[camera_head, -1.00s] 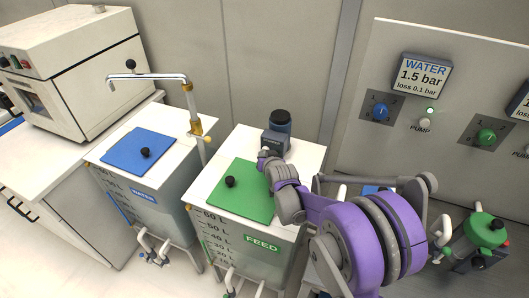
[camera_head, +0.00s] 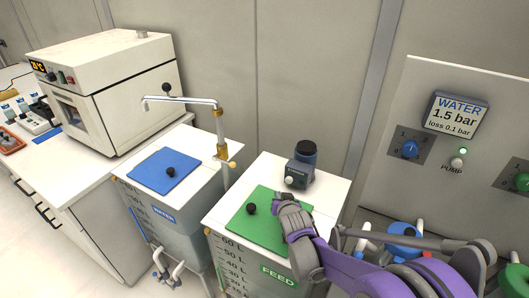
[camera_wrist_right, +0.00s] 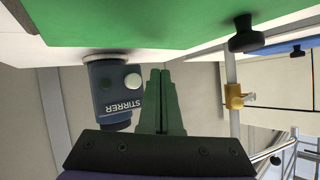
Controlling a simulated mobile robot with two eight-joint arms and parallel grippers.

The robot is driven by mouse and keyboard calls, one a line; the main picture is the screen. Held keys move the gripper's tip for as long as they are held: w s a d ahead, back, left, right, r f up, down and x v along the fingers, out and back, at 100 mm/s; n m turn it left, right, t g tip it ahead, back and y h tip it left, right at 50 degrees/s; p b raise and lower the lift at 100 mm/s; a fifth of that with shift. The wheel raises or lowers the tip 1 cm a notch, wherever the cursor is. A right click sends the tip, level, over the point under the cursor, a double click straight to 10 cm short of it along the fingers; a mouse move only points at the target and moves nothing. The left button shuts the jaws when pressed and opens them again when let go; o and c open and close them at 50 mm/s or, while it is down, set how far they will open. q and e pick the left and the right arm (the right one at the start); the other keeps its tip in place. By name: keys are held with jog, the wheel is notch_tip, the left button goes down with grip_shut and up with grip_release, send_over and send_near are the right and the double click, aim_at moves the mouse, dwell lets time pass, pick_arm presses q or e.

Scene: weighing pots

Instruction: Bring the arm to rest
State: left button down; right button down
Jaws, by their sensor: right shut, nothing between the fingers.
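My right arm (camera_head: 335,265), purple and grey, reaches in from the lower right in the head view. Its wrist end lies over the right edge of the green lid of the FEED tank (camera_head: 236,232). In the right wrist view, the two dark green fingers of my right gripper (camera_wrist_right: 160,75) are together, with nothing between them. The blue-grey stirrer (camera_wrist_right: 112,90) shows just left of the fingers, apart from them in the picture. In the head view the fingertips are hidden behind the wrist. My left gripper is not in view.
The stirrer (camera_head: 301,172) stands on the FEED tank top, behind the green lid. Left are the WATER tank with a blue lid (camera_head: 158,172), a tap (camera_head: 221,140) and a white oven (camera_head: 118,85) on a counter. A control panel (camera_head: 423,75) stands at the right.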

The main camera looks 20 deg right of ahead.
jog(key=s+a+r+g, duration=0.1)
jog(key=s, duration=0.3)
jog(key=s+a+r+n+g, duration=0.1)
jog(key=s, duration=0.3)
jog(key=s+a+r+y+p, duration=0.1)
jog(key=s+a, duration=0.1)
jog(key=s, duration=0.2)
jog(key=shift+r+n+g, duration=0.25)
jog(key=shift+n+g, duration=0.15)
jog(key=s+a+n+g, duration=0.1)
jog(key=s+a+g, duration=0.1)
jog(key=s, duration=0.7)
jog(key=s+a+f+n+g+y+p, duration=0.1)
jog(key=s+a, duration=0.1)
jog(key=s, duration=0.7)
jog(key=shift+a+f+n+g, duration=0.2)
jog(key=shift+f+n+g, duration=0.1)
jog(key=shift+n+g, duration=0.1)
